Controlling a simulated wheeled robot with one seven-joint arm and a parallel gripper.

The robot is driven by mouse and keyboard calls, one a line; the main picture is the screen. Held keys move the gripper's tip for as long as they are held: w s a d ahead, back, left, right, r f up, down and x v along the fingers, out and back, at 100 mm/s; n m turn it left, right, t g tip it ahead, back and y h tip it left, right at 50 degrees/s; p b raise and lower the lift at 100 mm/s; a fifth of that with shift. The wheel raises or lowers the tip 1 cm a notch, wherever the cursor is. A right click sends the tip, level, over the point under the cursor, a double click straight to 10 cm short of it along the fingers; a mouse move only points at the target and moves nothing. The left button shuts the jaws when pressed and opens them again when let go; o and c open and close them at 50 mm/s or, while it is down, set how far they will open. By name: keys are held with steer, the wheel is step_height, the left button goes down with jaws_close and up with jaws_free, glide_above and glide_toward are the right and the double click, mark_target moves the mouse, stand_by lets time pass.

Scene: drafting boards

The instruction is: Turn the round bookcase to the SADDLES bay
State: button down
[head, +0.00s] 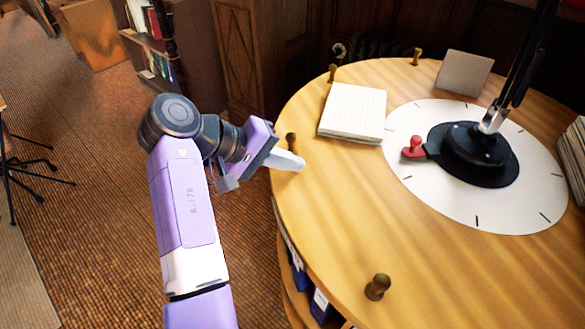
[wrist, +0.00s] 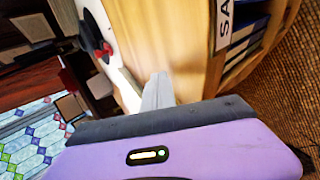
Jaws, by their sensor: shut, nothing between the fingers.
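The round bookcase (head: 330,215) fills the right of the head view, its wooden top ringed with several short brown knobs. A white dial (head: 440,205) with black ticks lies on the top, under a black round base (head: 473,150) with a red-knobbed pointer (head: 414,147) on its left. My gripper (head: 298,163) is shut and empty at the top's left rim, close beside a knob (head: 291,141); I cannot tell whether they touch. In the wrist view, the fingers (wrist: 158,88) are together near the bookcase edge. A white label (wrist: 226,20) reading "SA", the rest cut off, is on its side.
A white paper stack (head: 353,113) and a grey card (head: 464,73) are on the top. Another knob (head: 377,287) stands at the near rim. Blue binders (wrist: 245,45) sit in the bay beside the label.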

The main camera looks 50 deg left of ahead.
mark_target(289, 142)
steer(key=a+b, duration=0.1)
steer(key=w+b, duration=0.1)
steer(key=shift+a+f+b, duration=0.25)
steer(key=shift+a+b, duration=0.15)
steer(key=a+b, duration=0.1)
steer(key=b, duration=0.1)
steer(key=w+a+b, duration=0.1)
steer(key=shift+w+a+m+h+b, duration=0.2)
steer(key=shift+w+m+h+b, duration=0.05)
steer(key=shift+m+h+b, duration=0.1)
steer(key=shift+w+a+r+b, duration=0.15)
steer(key=shift+w+a+b, duration=0.15)
steer(key=shift+b, duration=0.4)
steer(key=shift+a, duration=0.1)
steer(key=shift+r, duration=0.1)
